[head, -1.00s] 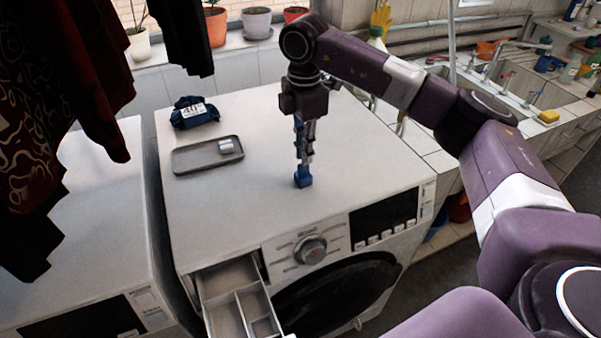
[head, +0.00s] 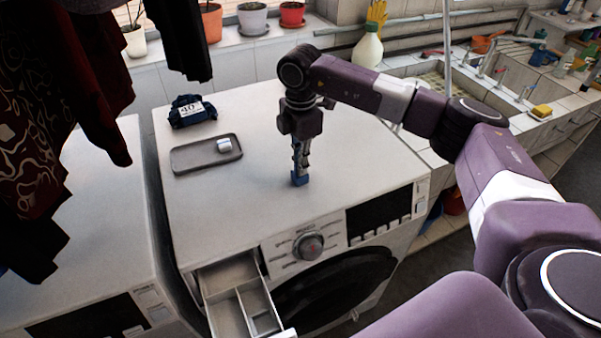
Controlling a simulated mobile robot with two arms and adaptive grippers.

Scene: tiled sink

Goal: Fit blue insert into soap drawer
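The blue insert (head: 299,180) is a small blue block at the fingertips of my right gripper (head: 300,168). The gripper points straight down over the washing machine top (head: 240,210), behind the control panel, and looks shut on the insert. The fingers partly cover it, and I cannot tell whether its underside touches the top. The soap drawer (head: 222,312) is pulled out at the machine's front left. Its divided compartments face up, with a small square recess (head: 263,322) in the right part. My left gripper is not in view.
A grey tray (head: 183,163) with a small white item (head: 224,145) lies on the machine top. Dark clothes (head: 40,130) hang at left. The dial (head: 308,245) stands out beside the drawer.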

